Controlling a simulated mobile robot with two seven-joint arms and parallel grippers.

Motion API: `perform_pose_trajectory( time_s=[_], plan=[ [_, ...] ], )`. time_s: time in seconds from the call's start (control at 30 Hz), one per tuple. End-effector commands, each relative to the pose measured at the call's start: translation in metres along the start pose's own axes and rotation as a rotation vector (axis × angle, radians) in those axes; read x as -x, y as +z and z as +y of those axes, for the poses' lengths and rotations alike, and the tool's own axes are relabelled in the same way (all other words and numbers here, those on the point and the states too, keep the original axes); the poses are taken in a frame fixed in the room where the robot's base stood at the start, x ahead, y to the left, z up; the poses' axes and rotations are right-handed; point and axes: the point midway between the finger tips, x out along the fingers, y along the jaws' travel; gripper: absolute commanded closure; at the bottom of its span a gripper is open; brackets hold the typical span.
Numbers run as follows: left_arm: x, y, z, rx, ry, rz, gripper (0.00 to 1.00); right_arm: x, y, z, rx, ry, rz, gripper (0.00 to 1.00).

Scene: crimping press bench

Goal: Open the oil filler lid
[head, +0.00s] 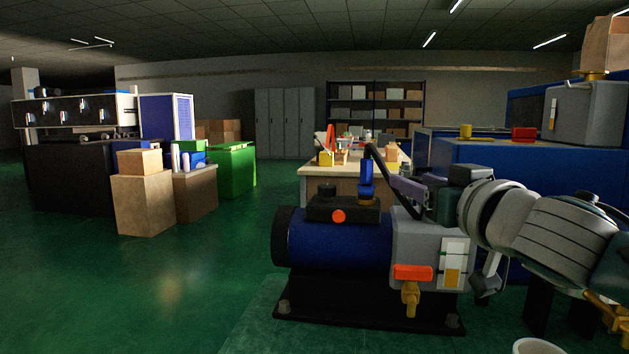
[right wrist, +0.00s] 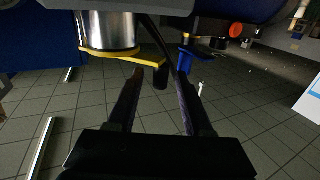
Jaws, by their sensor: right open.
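The pump (head: 342,238) has a blue motor and a grey body (head: 425,237). The right wrist view looks upside down, with ceiling tiles at the bottom. There a silver filler neck (right wrist: 109,30) carries a flat yellow lid (right wrist: 122,54), which lies against the neck's end. A dark knob (right wrist: 161,76) is at the lid's outer end. My right gripper (head: 404,189) is open above the grey body and hides this part in the head view. In the right wrist view, the knob appears between its fingertips (right wrist: 157,82); contact cannot be told. My left gripper is not in view.
A blue upright part (head: 366,178) and a black curved bar (head: 381,160) stand close to my right gripper. An orange lever (head: 412,272) and brass tap (head: 410,297) stick out in front. Open green floor (head: 150,285) lies left. Cartons (head: 146,203) stand farther back.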

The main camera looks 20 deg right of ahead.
Motion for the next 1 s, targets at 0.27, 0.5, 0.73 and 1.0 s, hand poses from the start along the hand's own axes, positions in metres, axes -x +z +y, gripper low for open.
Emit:
perform_pose_trajectory(
  time_s=[0.27,0.5,0.73,1.0],
  plan=[
    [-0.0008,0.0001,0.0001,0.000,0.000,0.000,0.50,-0.0096,-0.0001,0.0002,0.002,0.000,0.000,0.49],
    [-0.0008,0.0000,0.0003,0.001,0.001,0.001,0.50,-0.0093,-0.0002,0.0001,0.002,0.000,0.000,0.58],
    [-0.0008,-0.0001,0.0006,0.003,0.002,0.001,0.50,-0.0092,-0.0003,0.0001,0.001,0.000,0.000,0.84],
    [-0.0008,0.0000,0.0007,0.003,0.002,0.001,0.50,-0.0092,-0.0003,0.0001,0.001,0.000,0.000,1.00]
  ],
)
